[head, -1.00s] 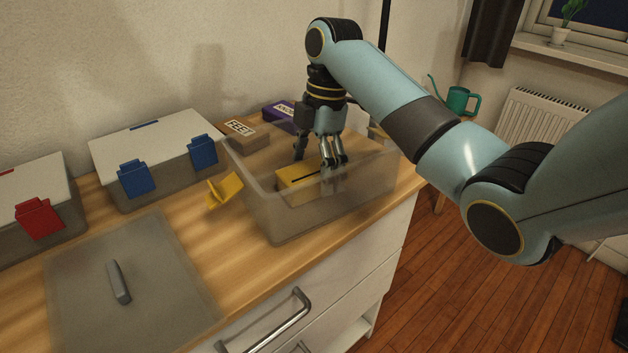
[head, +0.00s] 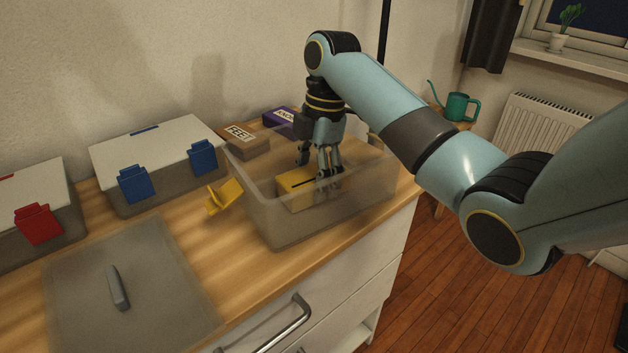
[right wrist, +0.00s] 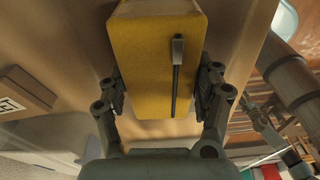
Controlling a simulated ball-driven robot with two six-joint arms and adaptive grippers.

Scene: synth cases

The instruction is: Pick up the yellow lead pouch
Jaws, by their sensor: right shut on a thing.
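The yellow lead pouch (head: 295,188) lies inside an open translucent case (head: 283,229) with a yellow latch (head: 226,194) hanging on its left side. My right gripper (head: 327,180) reaches down into the case from above, its fingers at the pouch. In the right wrist view the pouch (right wrist: 155,62) fills the space between the two fingers and shows a dark zip with a grey pull. My right gripper (right wrist: 160,92) is shut on the pouch. Whether the pouch touches the case floor cannot be told. My left gripper is not in view.
A case with blue latches (head: 155,155) and one with red latches (head: 38,226) stand closed at the left. A loose translucent lid (head: 150,290) lies in front. A brown box (head: 243,141) and a purple box (head: 282,118) stand behind the open case.

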